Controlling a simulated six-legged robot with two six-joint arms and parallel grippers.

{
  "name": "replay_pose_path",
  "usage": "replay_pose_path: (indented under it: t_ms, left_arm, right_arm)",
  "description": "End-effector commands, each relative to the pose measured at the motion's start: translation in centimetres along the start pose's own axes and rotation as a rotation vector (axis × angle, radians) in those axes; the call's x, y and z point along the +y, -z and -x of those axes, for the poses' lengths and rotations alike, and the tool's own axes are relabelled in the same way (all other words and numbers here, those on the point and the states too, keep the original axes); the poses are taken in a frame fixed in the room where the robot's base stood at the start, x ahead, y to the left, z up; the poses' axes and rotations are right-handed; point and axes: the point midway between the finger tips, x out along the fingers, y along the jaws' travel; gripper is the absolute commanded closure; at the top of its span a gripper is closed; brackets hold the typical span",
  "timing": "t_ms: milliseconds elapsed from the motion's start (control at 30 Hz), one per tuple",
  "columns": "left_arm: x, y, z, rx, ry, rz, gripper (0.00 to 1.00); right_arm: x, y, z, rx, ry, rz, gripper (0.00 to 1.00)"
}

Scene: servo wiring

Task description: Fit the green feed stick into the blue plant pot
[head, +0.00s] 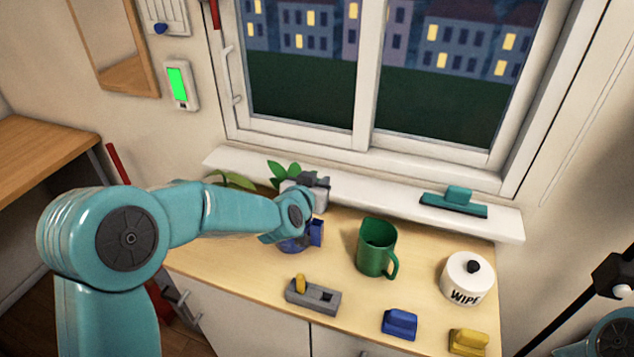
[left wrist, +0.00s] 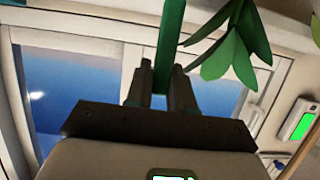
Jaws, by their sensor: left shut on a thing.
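My left gripper (head: 314,184) is above the back of the counter, near the window sill. In the left wrist view, its two dark fingers (left wrist: 160,84) are shut on the green feed stick (left wrist: 171,40), which runs up out of the picture. The stick cannot be made out in the head view. The blue plant pot (head: 292,245) stands on the counter below the gripper, mostly hidden by my left arm. A square blue part (head: 316,232) shows at its right side. Whether the stick touches the pot is hidden. My right gripper is not in view.
Green leaves (head: 283,172) show close behind the gripper. A green mug (head: 377,247) stands to the right. A grey block with a yellow peg (head: 313,296), a blue block (head: 399,324), a yellow block (head: 468,342) and a WIPE jar (head: 467,279) are on the counter (head: 350,290).

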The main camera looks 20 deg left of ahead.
Motion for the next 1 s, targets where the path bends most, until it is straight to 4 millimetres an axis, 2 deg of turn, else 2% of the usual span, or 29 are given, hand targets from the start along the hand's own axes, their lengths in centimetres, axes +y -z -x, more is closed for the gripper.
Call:
replay_pose_path:
  t_ms: [33,200,400,1000]
  left_arm:
    - [0.0,-1.0,-0.4,0.000,0.000,0.000,1.00]
    - [0.0,-2.8,-1.0,0.000,0.000,0.001,1.00]
    - [0.0,-4.0,-1.5,0.000,0.001,0.001,1.00]
    - [0.0,-4.1,-1.5,0.000,0.000,0.000,1.00]
  right_arm:
    - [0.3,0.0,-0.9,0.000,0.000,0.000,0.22]
    - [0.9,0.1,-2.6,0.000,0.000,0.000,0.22]
    - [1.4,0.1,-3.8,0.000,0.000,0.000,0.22]
    - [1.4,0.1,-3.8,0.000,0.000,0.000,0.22]
